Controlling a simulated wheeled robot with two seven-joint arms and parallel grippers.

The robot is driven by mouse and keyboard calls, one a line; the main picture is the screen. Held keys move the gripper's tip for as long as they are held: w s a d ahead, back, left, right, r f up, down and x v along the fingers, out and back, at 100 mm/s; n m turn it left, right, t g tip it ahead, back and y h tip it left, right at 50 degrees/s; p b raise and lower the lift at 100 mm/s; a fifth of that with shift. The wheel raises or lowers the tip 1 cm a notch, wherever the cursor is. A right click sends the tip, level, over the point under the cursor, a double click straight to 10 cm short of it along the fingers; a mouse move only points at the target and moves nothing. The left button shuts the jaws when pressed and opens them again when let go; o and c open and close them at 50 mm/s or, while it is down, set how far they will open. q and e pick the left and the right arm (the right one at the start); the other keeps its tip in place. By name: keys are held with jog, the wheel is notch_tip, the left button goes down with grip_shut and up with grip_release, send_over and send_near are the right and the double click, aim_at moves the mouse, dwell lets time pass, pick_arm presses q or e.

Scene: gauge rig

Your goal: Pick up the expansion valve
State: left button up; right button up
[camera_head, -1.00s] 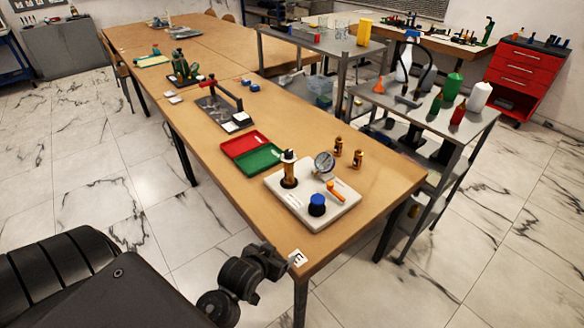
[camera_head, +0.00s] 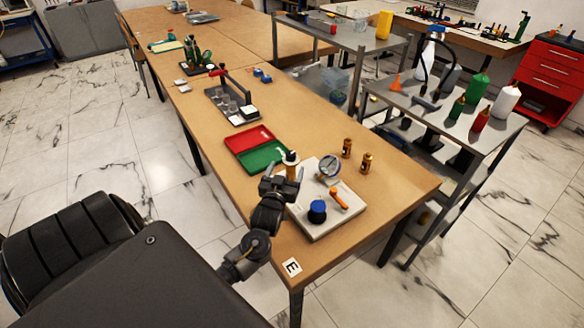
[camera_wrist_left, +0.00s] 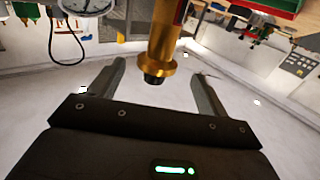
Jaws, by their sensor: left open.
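A brass upright cylinder with a dark tip, apparently the expansion valve (camera_head: 292,157), stands at the left part of a white board (camera_head: 325,228). My left gripper (camera_head: 282,178) is open at it, hiding its lower part in the head view. In the left wrist view, the brass body (camera_wrist_left: 162,50) comes down from the top edge, with its black end between the two spread fingers of my left gripper (camera_wrist_left: 157,68). A gap shows on both sides, and nothing is gripped. My right gripper is out of view.
On the board are a round gauge (camera_head: 330,168), an orange-handled part (camera_head: 339,200) and a blue-capped part (camera_head: 317,211). Two small brass cylinders (camera_head: 347,147) (camera_head: 366,163) stand behind it. Red (camera_head: 248,139) and green (camera_head: 262,158) trays lie to the left.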

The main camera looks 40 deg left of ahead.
aim_at(292, 158)
pick_arm(q)
jog(key=shift+w+a, duration=0.3)
jog(key=shift+w, duration=0.35)
jog(key=shift+w+a, duration=0.1)
jog(key=shift+w, duration=0.15)
jog(key=shift+w+a+r+p, duration=0.1)
jog(key=shift+w+r+p, duration=0.05)
jog(key=shift+w+p, duration=0.2)
jog(key=p+x, duration=0.1)
jog(key=x, duration=0.2)
jog(key=shift+w, duration=0.4)
jog(key=shift+w+a, duration=0.25)
jog(key=shift+w, duration=0.05)
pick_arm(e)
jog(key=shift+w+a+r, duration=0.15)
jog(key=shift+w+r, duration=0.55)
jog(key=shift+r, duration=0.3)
pick_arm(q)
jog(key=c, duration=1.3)
